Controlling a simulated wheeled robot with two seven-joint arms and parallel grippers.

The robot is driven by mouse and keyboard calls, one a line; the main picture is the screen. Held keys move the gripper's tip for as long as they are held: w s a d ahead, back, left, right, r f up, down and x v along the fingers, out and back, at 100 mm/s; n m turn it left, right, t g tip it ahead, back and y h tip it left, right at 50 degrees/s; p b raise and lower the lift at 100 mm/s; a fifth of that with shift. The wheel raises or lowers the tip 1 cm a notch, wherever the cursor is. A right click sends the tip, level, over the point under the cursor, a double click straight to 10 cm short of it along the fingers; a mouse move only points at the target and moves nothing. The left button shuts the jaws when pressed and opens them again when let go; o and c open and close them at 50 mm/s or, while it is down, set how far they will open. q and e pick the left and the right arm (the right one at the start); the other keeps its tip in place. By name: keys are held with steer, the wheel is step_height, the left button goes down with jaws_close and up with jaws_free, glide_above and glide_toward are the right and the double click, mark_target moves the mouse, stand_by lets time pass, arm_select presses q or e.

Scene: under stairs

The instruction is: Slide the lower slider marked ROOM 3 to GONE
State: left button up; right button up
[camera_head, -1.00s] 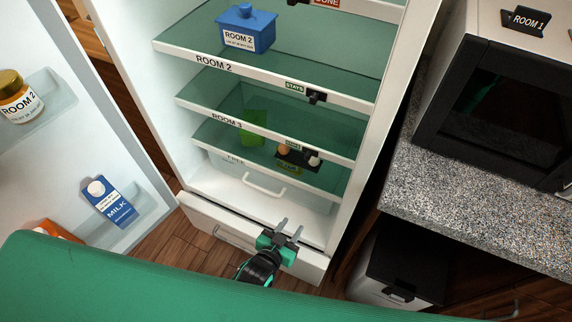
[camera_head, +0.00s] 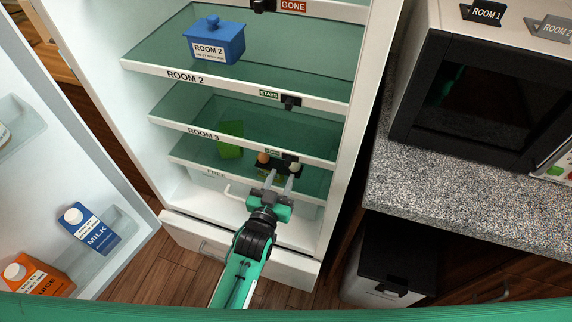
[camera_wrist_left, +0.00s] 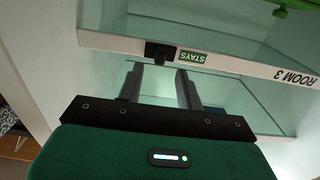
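The lower shelf edge marked ROOM 3 (camera_head: 204,132) carries a black slider knob (camera_head: 291,158) at its right, with a green STAYS label (camera_head: 273,152) visible just left of it. My left gripper (camera_head: 281,174) is just below and in front of this knob, its two fingers apart and empty. In the left wrist view the knob (camera_wrist_left: 160,51) shows beyond the gap between the open fingertips (camera_wrist_left: 158,68). The STAYS label (camera_wrist_left: 191,57) is beside it. Contact with the knob cannot be told. My right gripper is out of view.
Above is the ROOM 2 shelf edge (camera_head: 185,75) with its own knob (camera_head: 291,101) and a blue ROOM 2 box (camera_head: 215,42). The open fridge door holds a milk carton (camera_head: 88,228) at left. A granite counter (camera_head: 450,200) with a microwave (camera_head: 480,95) stands at right.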

mark_target(287, 164)
arm_select(q)
steer(key=shift+x, duration=2.6)
steer(key=shift+c, duration=0.3)
jaws_close()
